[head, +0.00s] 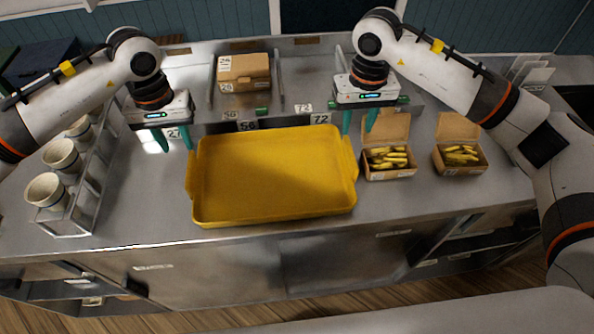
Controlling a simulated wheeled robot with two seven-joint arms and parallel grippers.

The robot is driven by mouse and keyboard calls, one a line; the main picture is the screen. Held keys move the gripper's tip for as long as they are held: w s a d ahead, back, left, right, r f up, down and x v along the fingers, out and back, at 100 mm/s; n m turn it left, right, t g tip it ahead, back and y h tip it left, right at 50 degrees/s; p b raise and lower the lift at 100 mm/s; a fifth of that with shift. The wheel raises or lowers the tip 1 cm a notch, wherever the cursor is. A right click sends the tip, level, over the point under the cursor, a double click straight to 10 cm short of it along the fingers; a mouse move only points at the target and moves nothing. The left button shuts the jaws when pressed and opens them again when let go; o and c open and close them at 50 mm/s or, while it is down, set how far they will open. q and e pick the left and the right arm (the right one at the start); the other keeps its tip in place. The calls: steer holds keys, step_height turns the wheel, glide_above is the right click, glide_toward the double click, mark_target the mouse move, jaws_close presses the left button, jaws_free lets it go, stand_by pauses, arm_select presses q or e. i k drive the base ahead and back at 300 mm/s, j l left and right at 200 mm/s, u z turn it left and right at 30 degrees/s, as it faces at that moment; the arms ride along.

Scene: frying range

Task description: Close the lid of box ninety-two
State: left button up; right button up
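Two small cardboard boxes with raised lids stand on the counter right of the tray: a nearer-to-tray open box (389,174) and a far-right open box (460,171). Both hold yellow fries-like pieces. Their front labels are too small to read, so I cannot tell which is box ninety-two. My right gripper (359,122) is open and empty, just left of the first box's raised lid (396,125). The second raised lid (458,126) stands further right. My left gripper (174,139) is open and empty, above the counter near the tray's back left corner.
A large yellow tray (272,214) fills the middle of the counter. A closed cardboard box (244,73) sits on the back ledge between metal rails. A wire rack (92,190) with several cups stands at left. Bare counter (430,205) lies before the open boxes.

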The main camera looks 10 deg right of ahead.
mark_target(390, 126)
steer(key=k, duration=1.5)
